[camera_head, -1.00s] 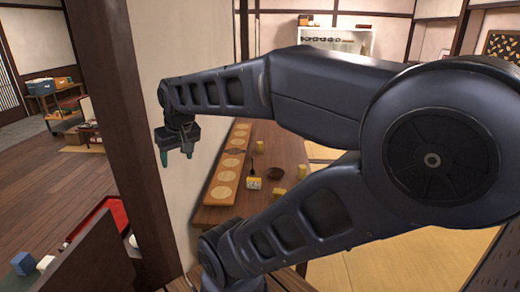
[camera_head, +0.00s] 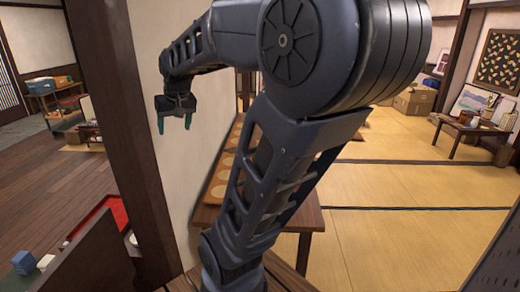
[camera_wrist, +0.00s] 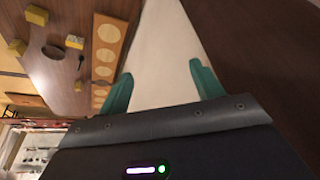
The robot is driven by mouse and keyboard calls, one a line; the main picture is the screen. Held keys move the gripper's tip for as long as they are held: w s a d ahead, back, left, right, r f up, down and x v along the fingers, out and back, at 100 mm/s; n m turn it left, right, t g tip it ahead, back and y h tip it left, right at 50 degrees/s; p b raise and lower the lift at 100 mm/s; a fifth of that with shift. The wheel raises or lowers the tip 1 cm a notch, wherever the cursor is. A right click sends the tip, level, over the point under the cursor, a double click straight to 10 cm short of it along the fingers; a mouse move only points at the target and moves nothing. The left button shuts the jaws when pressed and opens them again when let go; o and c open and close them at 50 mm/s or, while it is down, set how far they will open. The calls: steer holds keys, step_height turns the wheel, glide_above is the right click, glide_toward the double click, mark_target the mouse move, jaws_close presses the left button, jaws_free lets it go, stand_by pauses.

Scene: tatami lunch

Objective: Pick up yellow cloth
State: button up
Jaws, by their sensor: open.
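My gripper (camera_head: 174,122) is open and empty, its two teal fingers pointing down in front of the white wall in the head view. In the wrist view my gripper (camera_wrist: 160,75) has its fingers spread with nothing between them. I cannot make out a yellow cloth in either view. Several small yellow pieces, such as one yellow block (camera_wrist: 75,41), stand on the wooden table (camera_wrist: 98,8) in the wrist view. They lie off to the left of the fingers.
A wooden board with pale round discs (camera_wrist: 106,33) lies along the table's edge by the wall. In the head view my arm hides most of the table. A dark wooden post (camera_head: 115,120) stands left of my gripper. A red tray (camera_head: 112,212) is at lower left. Open tatami (camera_head: 400,190) lies right.

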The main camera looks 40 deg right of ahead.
steer(key=w+d+r+m, duration=0.1)
steer(key=w+d+r, duration=0.1)
steer(key=w+d, duration=0.75)
steer(key=w+d+r+m, duration=0.1)
steer(key=w+d+r, duration=0.1)
steer(key=w+d, duration=0.7)
steer(key=w+d+f+h, duration=0.1)
steer(key=w+d+f, duration=0.5)
steer(key=w+d, duration=0.55)
steer(key=w+d+f+h, duration=0.1)
steer(key=w+d+f, duration=0.6)
steer(key=d, duration=0.7)
steer(key=w+d+f+m+h, duration=0.1)
steer(key=w+d+f, duration=0.1)
steer(key=d+f, duration=1.2)
steer(key=w+d+f+h, duration=0.1)
steer(key=w+d+f, duration=0.1)
steer(key=d+f, duration=1.25)
steer(key=shift+d+x, duration=0.1)
steer(key=shift+x, duration=1.85)
steer(key=shift+d+x, duration=0.15)
steer(key=shift+x, duration=1.85)
steer(key=shift+w+d+f, duration=0.3)
steer(key=shift+w+f, duration=0.15)
steer(key=shift+w, duration=0.15)
